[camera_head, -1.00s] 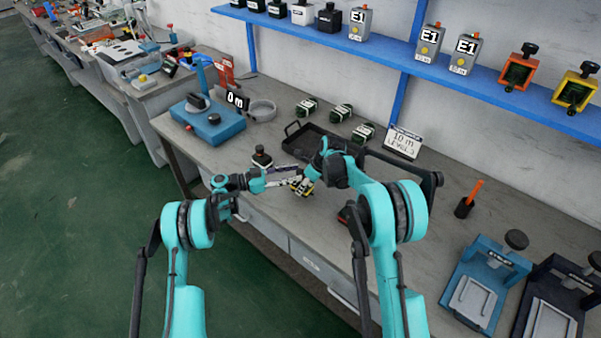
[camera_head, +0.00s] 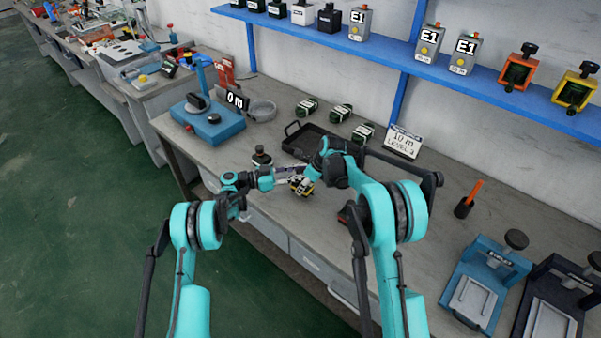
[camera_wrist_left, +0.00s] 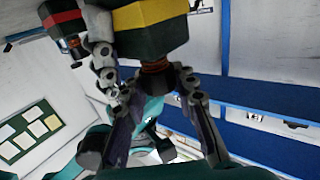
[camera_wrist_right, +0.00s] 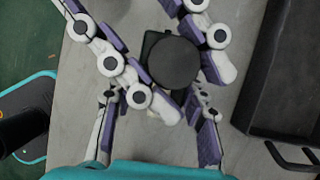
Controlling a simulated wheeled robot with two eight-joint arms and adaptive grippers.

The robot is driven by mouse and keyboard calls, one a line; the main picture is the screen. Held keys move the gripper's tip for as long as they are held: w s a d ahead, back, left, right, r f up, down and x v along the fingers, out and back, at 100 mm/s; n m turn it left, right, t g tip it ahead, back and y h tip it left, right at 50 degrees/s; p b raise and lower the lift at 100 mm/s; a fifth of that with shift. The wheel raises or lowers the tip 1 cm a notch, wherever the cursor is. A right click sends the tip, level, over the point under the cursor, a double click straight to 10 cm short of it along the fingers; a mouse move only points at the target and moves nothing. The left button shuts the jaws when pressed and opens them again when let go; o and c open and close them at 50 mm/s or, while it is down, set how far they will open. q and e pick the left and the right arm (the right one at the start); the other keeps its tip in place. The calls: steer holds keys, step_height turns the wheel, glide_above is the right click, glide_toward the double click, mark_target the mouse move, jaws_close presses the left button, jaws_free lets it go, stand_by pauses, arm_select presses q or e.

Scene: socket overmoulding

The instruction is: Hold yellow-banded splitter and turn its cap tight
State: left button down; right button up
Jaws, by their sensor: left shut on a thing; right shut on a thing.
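The yellow-banded splitter (camera_head: 302,188) is held over the table's front part, between my two grippers. In the left wrist view its dark body with a yellow band (camera_wrist_left: 150,14) fills the top centre, with a copper-coloured neck (camera_wrist_left: 155,70). My left gripper (camera_wrist_left: 160,95) is shut at the splitter, its fingers on either side near the neck. A round black cap (camera_wrist_right: 173,65) shows in the right wrist view, with finger links close on both sides. My right gripper (camera_wrist_right: 157,115) is shut at the splitter; fingers overlap, so its exact contact is hidden.
A dark splitter (camera_head: 262,158) stands just left of the grippers; a red-banded one (camera_wrist_left: 62,18) shows in the left wrist view. A black tray (camera_head: 322,146) lies close behind. A blue device (camera_head: 212,125) stands left.

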arm_select(q)
steer(key=shift+w+m+g, duration=0.1)
steer(key=shift+m+g, duration=0.6)
steer(key=shift+g, duration=0.4)
steer(key=c, duration=1.4)
jaws_free()
steer(key=shift+c, duration=0.2)
steer(key=shift+a, duration=0.1)
steer(key=s+a, duration=0.1)
steer(key=a, duration=1)
steer(key=shift+s+a, duration=0.2)
steer(key=shift+a, duration=0.15)
